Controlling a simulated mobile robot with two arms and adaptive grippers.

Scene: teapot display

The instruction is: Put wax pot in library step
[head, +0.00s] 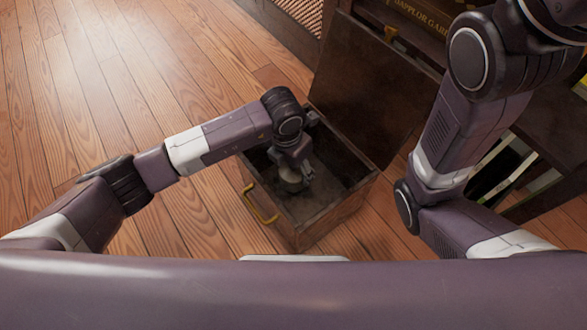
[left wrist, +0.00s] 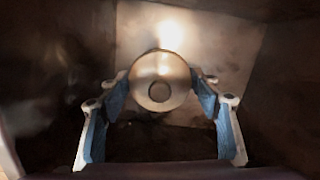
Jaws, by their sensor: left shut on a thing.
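The library step (head: 335,216) is a dark wooden box in the head view, with its lid (head: 368,88) standing open behind it and a brass handle (head: 260,205) on its left side. My left gripper (head: 293,182) reaches down inside the box. In the left wrist view, the wax pot (left wrist: 160,86) is a shiny, rounded metal pot with a dark round spot facing the camera. The blue-padded fingers of my left gripper (left wrist: 160,98) are shut on it, with the box's dark walls around. My right gripper is out of view; only its arm shows.
A dark bookcase (head: 425,18) with books stands behind the lid, and more books (head: 505,170) show at the right. A patterned panel (head: 300,12) is at the top. The wooden floor (head: 110,80) is clear on the left.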

